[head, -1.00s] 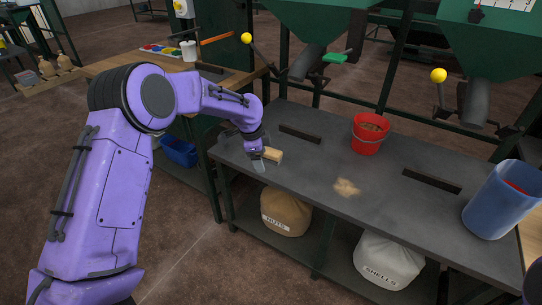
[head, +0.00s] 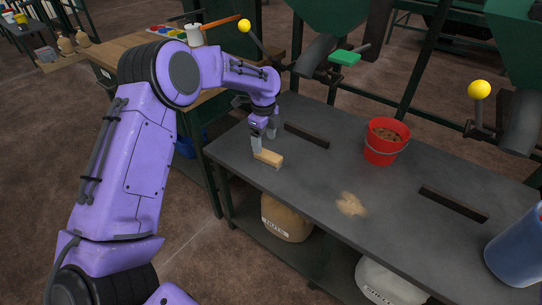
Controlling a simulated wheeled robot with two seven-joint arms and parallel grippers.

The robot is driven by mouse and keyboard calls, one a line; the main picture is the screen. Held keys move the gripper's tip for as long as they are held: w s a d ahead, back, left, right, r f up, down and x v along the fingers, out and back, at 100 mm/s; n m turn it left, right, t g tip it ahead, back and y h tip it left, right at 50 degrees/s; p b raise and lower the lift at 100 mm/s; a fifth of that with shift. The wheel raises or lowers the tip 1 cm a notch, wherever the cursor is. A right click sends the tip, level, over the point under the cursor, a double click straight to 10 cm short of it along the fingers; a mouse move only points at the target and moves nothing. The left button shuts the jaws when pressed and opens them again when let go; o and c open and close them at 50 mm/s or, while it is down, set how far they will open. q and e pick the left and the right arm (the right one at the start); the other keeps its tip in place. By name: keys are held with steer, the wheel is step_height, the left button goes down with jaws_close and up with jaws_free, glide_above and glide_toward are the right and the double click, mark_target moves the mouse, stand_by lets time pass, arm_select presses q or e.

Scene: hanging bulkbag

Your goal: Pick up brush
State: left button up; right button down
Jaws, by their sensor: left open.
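The brush (head: 268,158) shows as a light wooden block lying on the dark grey workbench (head: 330,172), near its left end. My left gripper (head: 263,139) is just behind and above the brush, with its grey fingers pointing down and spread apart. The near finger is close to the brush's left end; I cannot tell whether it touches. Nothing shows between the fingers. The brush's bristles cannot be made out. My right gripper is not in view.
A red bucket (head: 385,142) with brown contents stands at the back. A pale heap of debris (head: 351,204) lies mid-bench. Dark bars (head: 307,136) lie on the bench. A blue container (head: 515,248) stands at the right. Sacks sit on the shelf below.

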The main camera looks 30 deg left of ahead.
mark_target(268, 154)
arm_select(q)
steer(key=f, duration=0.5)
steer(key=w+f, duration=0.1)
steer(key=f, duration=0.2)
steer(key=shift+d, duration=0.35)
steer(key=shift+r, duration=0.15)
steer(key=c, duration=1.1)
